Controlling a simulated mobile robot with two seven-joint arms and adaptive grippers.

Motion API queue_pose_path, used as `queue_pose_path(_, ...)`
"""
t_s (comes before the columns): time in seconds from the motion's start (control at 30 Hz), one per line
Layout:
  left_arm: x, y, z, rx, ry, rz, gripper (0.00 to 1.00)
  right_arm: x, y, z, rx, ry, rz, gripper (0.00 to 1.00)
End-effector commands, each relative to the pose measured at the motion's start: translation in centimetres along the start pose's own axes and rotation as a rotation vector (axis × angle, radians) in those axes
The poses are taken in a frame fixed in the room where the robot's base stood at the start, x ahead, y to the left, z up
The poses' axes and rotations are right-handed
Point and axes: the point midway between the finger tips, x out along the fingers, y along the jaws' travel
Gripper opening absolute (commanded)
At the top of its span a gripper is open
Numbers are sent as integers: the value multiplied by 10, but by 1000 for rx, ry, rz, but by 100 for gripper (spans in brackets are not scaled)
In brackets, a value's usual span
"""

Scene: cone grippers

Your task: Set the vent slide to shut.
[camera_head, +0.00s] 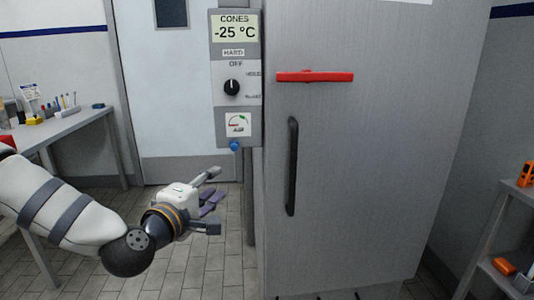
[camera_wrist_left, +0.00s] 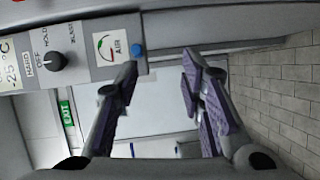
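No part is labelled as a vent slide. The likeliest is the blue knob (camera_head: 235,146) at the lower edge of the AIR gauge plate (camera_head: 238,124) on the grey control panel. The knob also shows in the wrist view (camera_wrist_left: 138,50), beside the gauge (camera_wrist_left: 112,45) with its red and green arc. The slide's setting is too small to read. My left gripper (camera_head: 214,199) is open and empty, below and left of the knob in the head view. In the wrist view its purple-padded fingers (camera_wrist_left: 159,82) are apart, and the knob appears near the left finger's tip, not visibly touched. My right gripper is out of view.
A black dial (camera_head: 232,87) and a -25 °C display (camera_head: 234,29) sit above the gauge. The grey cabinet door at right has a red bar (camera_head: 315,76) and a black handle (camera_head: 292,167). A table (camera_head: 62,130) stands left, a shelf (camera_head: 510,235) far right.

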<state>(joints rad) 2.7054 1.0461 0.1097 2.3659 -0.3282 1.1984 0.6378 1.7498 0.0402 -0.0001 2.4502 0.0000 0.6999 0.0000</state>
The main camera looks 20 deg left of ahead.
Motion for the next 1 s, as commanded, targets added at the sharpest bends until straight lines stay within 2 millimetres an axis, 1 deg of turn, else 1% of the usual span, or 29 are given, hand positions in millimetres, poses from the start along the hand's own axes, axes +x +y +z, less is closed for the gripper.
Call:
queue_pose_path(0.03,1,16,-10,-54,30,50,36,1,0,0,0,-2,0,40)
queue_pose_path(0.1,3,27,-18,-93,49,87,36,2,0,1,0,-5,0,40)
queue_pose_path(0.17,10,28,-19,-97,53,92,36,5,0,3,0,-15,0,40)
queue_pose_path(0.23,24,26,-19,-94,52,87,36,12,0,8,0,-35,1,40)
queue_pose_path(0.4,69,26,-21,-89,52,81,36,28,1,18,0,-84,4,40)
queue_pose_path(0.5,92,29,-22,-89,51,83,36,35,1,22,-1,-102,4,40)
queue_pose_path(0.6,108,32,-23,-91,51,84,36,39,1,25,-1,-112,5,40)
queue_pose_path(0.7,118,36,-23,-92,50,86,36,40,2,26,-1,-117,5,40)
queue_pose_path(0.77,121,37,-24,-92,49,87,36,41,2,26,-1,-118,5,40)
queue_pose_path(1.0,122,39,-24,-93,49,89,36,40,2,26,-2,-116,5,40)
